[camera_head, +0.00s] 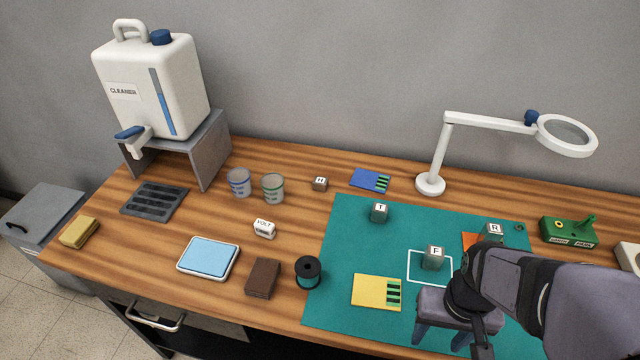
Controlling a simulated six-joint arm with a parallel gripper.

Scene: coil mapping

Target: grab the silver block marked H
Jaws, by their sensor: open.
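A small silver-grey block (320,184) stands on the bare wood behind the mat's left end, right of two clear cups; its white top label looks like H, though it is small. Similar blocks marked T (380,214), F (433,260) and R (492,233) stand on the green mat. The F block is inside a white square outline. My gripper (441,338) is at the lower right over the mat's front part, open with nothing seen between its fingers. It is well to the right and front of the H block, touching no block.
Two cups (273,189) stand close left of the H block, and a blue card (370,180) lies to its right. A spool (308,272), yellow card (370,292) and white VOLT piece (264,228) lie nearer the front. A magnifier lamp (431,184) stands behind the mat.

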